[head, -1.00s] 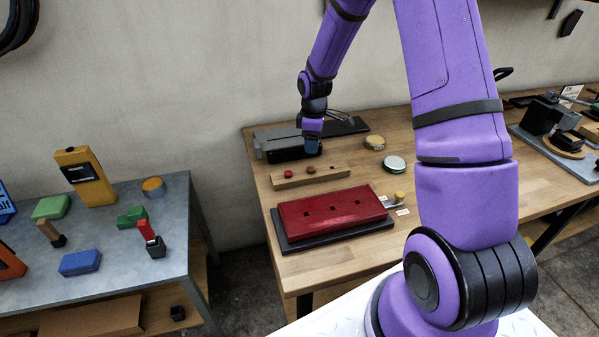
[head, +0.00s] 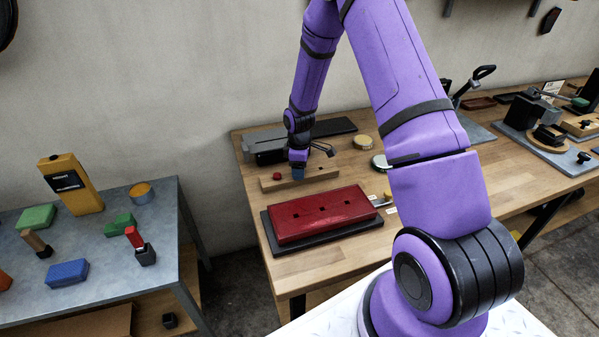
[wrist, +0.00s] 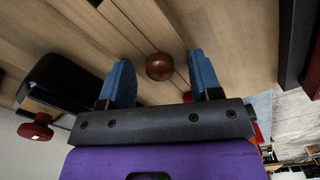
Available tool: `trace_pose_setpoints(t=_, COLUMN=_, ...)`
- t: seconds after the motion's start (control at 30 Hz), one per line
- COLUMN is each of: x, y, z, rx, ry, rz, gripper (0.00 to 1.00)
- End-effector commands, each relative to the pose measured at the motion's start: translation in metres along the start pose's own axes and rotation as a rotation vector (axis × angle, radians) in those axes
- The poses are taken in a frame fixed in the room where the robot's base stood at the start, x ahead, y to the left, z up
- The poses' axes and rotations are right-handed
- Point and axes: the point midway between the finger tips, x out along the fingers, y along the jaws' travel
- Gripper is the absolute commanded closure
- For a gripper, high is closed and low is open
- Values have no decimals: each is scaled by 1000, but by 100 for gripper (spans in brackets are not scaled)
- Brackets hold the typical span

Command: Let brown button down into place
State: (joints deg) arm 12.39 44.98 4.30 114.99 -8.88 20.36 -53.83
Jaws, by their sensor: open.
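The brown button (wrist: 159,67) is a round, glossy knob on the pale wooden strip in the wrist view. My gripper (wrist: 161,75) is open, with one blue finger on each side of the button; I cannot tell whether either finger touches it. In the head view my gripper (head: 298,174) is low over the wooden strip (head: 325,174) and hides the brown button. A red button (head: 277,176) sits on the strip to its left. The red upholstered pad (head: 345,208), with small square holes in its top, lies on a dark base in front of the strip.
A black padded piece (head: 268,154) stands behind the strip. Round tins (head: 363,142) are to the right on the wooden bench. A small yellow-topped item (head: 387,194) is beside the red pad. A grey table (head: 90,262) with blocks stands left, across a gap.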

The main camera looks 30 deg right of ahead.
Motion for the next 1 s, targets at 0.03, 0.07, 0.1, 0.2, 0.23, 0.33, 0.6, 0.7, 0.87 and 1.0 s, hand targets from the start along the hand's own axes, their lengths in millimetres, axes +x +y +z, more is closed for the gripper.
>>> trace_pose_setpoints(t=0.03, x=0, y=0, z=0, rx=0, ry=0, rz=1, gripper=42)
trace_pose_setpoints(t=0.07, x=0, y=0, z=0, rx=0, ry=0, rz=1, gripper=42)
trace_pose_setpoints(t=0.1, x=0, y=0, z=0, rx=0, ry=0, rz=1, gripper=42)
trace_pose_setpoints(t=0.2, x=0, y=0, z=0, rx=0, ry=0, rz=1, gripper=51)
trace_pose_setpoints(t=0.23, x=0, y=0, z=0, rx=0, ry=1, rz=1, gripper=58)
trace_pose_setpoints(t=0.33, x=0, y=0, z=0, rx=0, ry=1, rz=1, gripper=81)
trace_pose_setpoints(t=0.6, x=-1, y=0, z=0, rx=0, ry=1, rz=1, gripper=95)
trace_pose_setpoints(t=0.7, x=-1, y=0, z=0, rx=0, ry=1, rz=1, gripper=95)
trace_pose_setpoints(t=0.87, x=-11, y=1, z=0, rx=1, ry=3, rz=4, gripper=95)
trace_pose_setpoints(t=1.0, x=-33, y=1, z=-1, rx=1, ry=4, rz=5, gripper=95)
